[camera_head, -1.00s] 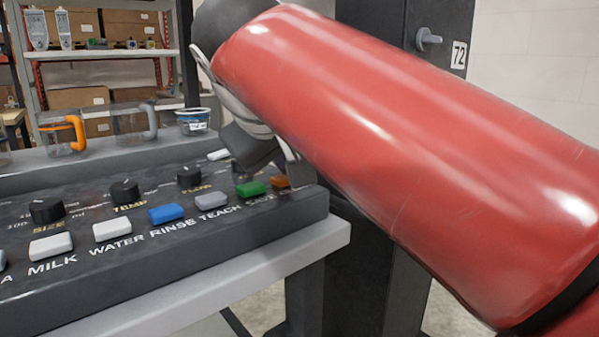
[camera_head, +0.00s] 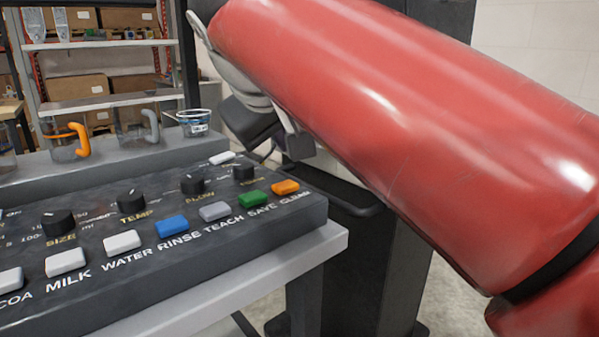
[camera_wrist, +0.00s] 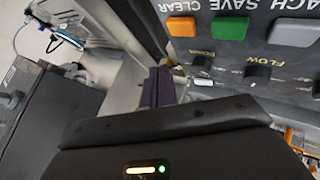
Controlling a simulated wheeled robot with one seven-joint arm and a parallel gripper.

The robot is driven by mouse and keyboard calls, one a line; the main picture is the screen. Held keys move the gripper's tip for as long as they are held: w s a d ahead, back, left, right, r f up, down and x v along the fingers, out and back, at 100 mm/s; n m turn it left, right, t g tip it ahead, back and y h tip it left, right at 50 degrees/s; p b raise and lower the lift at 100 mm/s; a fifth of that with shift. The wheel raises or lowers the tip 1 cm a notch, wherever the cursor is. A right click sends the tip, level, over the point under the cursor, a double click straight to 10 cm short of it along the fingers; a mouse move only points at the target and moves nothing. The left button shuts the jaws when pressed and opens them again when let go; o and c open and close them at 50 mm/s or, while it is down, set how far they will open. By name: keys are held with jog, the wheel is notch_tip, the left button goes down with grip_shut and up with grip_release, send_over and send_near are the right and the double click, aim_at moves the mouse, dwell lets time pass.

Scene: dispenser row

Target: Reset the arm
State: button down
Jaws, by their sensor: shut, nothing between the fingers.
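My red arm crosses the head view from the right. My gripper (camera_head: 298,147) shows partly behind it, above and beyond the right end of the dark button panel (camera_head: 270,232), apart from the buttons. In the wrist view, the fingers of my gripper (camera_wrist: 157,88) look closed together with nothing between them, beside the panel's edge. The orange CLEAR button (camera_head: 285,187), green SAVE button (camera_head: 252,199) and grey TEACH button (camera_head: 215,211) are uncovered. The wrist view also shows the orange button (camera_wrist: 181,26).
Black knobs, such as the TEMP knob (camera_head: 131,200), stand up from the panel. Clear cups, one with an orange handle (camera_head: 80,138), stand on a grey ledge behind. A dark column (camera_head: 385,240) stands close to the right of the panel. Shelves with boxes are at back left.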

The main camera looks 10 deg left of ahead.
jog(key=shift+r, duration=0.7)
jog(key=shift+m+g+h, duration=0.3)
jog(key=shift+m+g, duration=0.2)
jog(key=shift+m, duration=0.2)
jog(key=d+f, duration=0.3)
jog(key=d, duration=0.2)
jog(key=d+f, duration=0.2)
jog(key=d, duration=0.1)
jog(key=shift+d+f, duration=0.1)
jog(key=shift+f, duration=0.2)
jog(key=s+d+f+m+g, duration=0.1)
jog(key=s+d+f+m, duration=0.1)
jog(key=s+d+f, duration=0.2)
jog(key=s+d+f+m, duration=0.3)
jog(key=s+d+f, duration=0.2)
jog(key=f, duration=0.8)
jog(key=s+d+f+m+g, duration=0.1)
jog(key=s+d+f, duration=0.3)
jog(key=d+f, duration=0.4)
jog(key=shift+s+d+f+m+g, duration=0.35)
jog(key=shift+f+m, duration=0.4)
jog(key=shift+m, duration=0.15)
